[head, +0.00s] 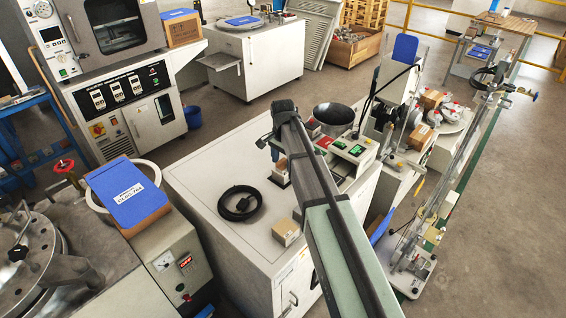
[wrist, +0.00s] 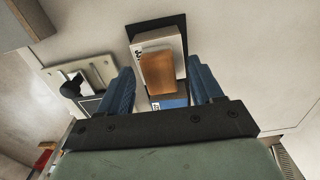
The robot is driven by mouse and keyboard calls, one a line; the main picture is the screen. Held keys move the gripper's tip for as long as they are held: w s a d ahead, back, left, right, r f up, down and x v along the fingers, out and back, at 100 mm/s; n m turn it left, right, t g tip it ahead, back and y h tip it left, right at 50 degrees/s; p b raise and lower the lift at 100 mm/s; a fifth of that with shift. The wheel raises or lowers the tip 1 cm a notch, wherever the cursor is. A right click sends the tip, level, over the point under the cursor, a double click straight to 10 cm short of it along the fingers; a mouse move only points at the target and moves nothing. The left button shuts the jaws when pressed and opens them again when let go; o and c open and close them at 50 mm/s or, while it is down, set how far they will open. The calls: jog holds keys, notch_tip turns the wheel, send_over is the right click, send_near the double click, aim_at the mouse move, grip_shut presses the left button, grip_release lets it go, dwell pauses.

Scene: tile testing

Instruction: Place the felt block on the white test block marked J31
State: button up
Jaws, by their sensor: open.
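In the wrist view an orange-brown block (wrist: 158,73), which looks like the felt block, lies between the two blue fingers of my gripper (wrist: 161,67). My gripper is open, with a gap visible on both sides of the block. A white block (wrist: 152,43) with dark lettering shows directly behind and under the brown block. The lettering is partly covered and too small to read as J31. I see the brown block overlapping the white one, but cannot tell how fully it rests on it. In the head view my gripper (head: 268,143) is over the white cabinet top, its fingers mostly hidden.
A dark plate (wrist: 172,27) lies under the white block. A blue piece (wrist: 168,101) shows between the fingers' bases. On the cabinet top (head: 205,180) are a coiled black cable (head: 240,204), a small carton (head: 287,232), a dark bowl (head: 333,114) and a device with a green display (head: 352,149).

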aim_at(284, 162)
notch_tip(284, 162, up, 11)
jog(key=shift+r, duration=0.2)
dwell(0.3)
jog(key=shift+d, duration=0.1)
